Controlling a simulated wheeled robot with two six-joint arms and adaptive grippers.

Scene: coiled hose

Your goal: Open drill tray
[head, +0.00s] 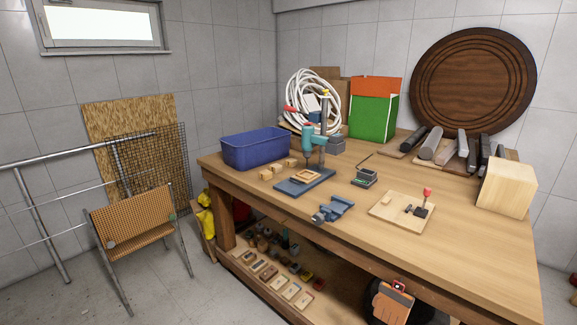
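A small dark tray-like case (364,178) with some green in it stands on the workbench, right of the drill press. It may be the drill tray, but it is too small to tell its lid or contents. Neither of my grippers is in view.
The wooden workbench (465,245) has a blue bin (257,147), a blue vise (334,209) at the front edge, and a board (385,212) with a red-knobbed clamp. A coiled white hose (303,92) stands behind. The right front of the top is clear.

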